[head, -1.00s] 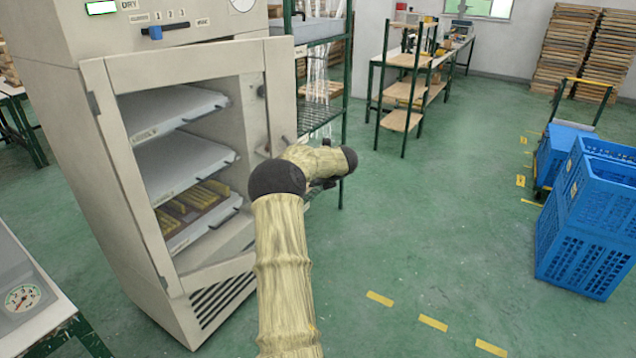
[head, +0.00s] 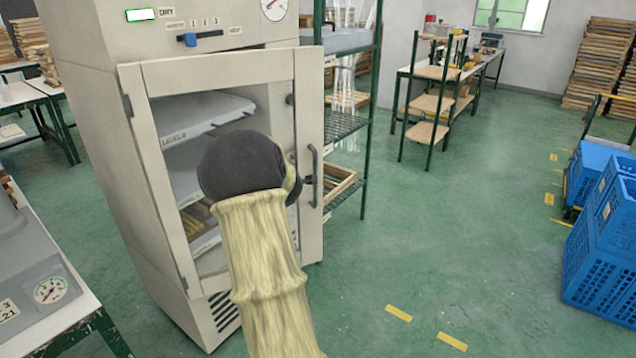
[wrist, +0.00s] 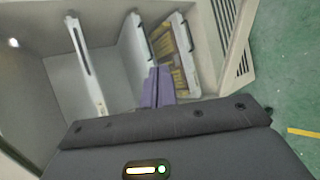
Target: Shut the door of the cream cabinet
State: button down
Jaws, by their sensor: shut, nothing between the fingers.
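The cream cabinet (head: 85,130) stands at the left in the head view. Its door (head: 220,68) has a pale frame around a see-through middle, hinges at the left and a dark handle (head: 314,175) at the right. The door stands ajar, with a dark gap along its top. In the wrist view the purple fingers (wrist: 158,88) are together and empty, in front of the door's middle.
White trays (head: 205,112) sit on levels inside the cabinet; they also show in the wrist view (wrist: 90,65). A green-framed rack (head: 345,125) stands just right of the door. Blue crates (head: 605,235) stand at the far right. The green floor between is clear.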

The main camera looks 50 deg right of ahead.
jog(key=s+a+f+m+g+y, duration=0.2)
jog(key=a+m, duration=0.4)
jog(key=a, duration=0.9)
jog(key=s+a+f+m+g+y, duration=0.2)
jog(key=s+a+m, duration=0.2)
jog(key=s+a, duration=0.5)
jog(key=s+a+f+m+g+y, duration=0.2)
jog(key=s+a, duration=0.8)
jog(key=a, duration=0.7)
jog(key=shift+s+f+m+g, duration=0.25)
jog(key=shift+f+m+g, duration=0.35)
jog(key=shift+m, duration=0.6)
jog(key=shift+w, duration=0.1)
